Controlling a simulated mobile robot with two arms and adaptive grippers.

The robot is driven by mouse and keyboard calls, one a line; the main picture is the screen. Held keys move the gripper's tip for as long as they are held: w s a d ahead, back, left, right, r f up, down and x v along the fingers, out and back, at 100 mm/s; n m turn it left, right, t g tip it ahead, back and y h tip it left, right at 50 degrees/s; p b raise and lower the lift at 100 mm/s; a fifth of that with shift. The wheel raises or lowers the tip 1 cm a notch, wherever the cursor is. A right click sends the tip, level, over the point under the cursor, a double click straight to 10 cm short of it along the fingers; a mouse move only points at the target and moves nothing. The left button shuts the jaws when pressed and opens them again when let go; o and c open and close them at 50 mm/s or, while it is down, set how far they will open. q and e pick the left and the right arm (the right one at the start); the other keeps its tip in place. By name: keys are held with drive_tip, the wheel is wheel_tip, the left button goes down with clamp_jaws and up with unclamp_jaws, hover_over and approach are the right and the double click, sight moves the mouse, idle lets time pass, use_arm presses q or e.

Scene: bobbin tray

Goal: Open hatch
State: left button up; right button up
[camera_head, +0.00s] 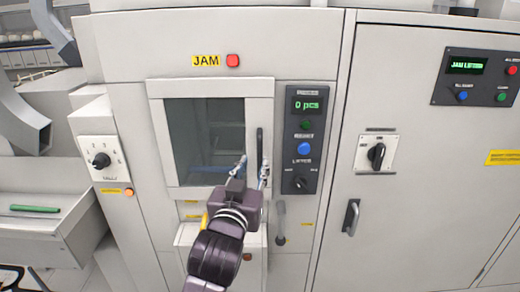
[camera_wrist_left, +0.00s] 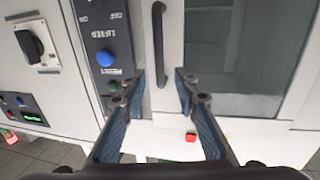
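The hatch (camera_head: 158,120) is a white-framed door with a dark glass window, and it is closed. Its dark vertical handle (camera_head: 260,147) is on the right side of the frame. My left gripper (camera_head: 251,171) is open in front of the handle's lower part. The wrist view is upside down: the handle (camera_wrist_left: 159,45) shows between the spread fingers (camera_wrist_left: 160,74), with nothing gripped. I cannot tell whether the fingertips reach around the handle. The hatch glass (camera_wrist_left: 240,60) shows to the right there. My right gripper is out of view.
A control panel (camera_head: 303,130) with a green display and blue button stands close right of the hatch. A red lamp (camera_head: 233,60) is above it. A rotary switch (camera_head: 100,160) is at left. A cabinet with a door handle (camera_head: 351,217) is at right.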

sight(259, 152)
use_arm(q)
drive_tip(key=w, duration=0.2)
drive_tip(key=w+d+b, duration=0.1)
drive_tip(key=w, duration=0.1)
drive_tip(key=w+b, duration=0.1)
drive_tip(key=w, duration=0.1)
drive_tip(key=shift+w+d+r, duration=0.1)
drive_tip(key=shift+w+d, duration=0.15)
drive_tip(key=shift+w, duration=0.1)
drive_tip(key=shift+w+d+r, duration=0.1)
drive_tip(key=shift+w, duration=0.4)
clamp_jaws()
